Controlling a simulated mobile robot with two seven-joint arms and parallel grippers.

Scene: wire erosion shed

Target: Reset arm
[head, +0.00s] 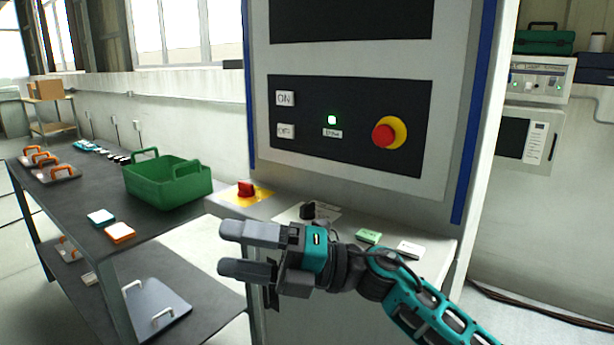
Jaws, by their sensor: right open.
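My right gripper (249,250) is open and empty, its two grey fingers pointing left in front of the machine's lower ledge. My right arm comes in from the lower right. Behind it stands the machine's control panel (350,150) with ON and OFF buttons, a lit green lamp (332,120) and a red emergency knob on a yellow base (385,134). A red rotary switch on a yellow plate (246,189) and a black knob (308,210) sit on the ledge, beyond the gripper and apart from it. My left gripper is not in view.
A dark workbench (75,205) at the left holds a green crate (165,187), handled plates and small blocks. Its lower shelf holds a grey plate (155,308). Green (369,236) and white (410,248) buttons lie on the ledge near my arm. Floor shows at the far left.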

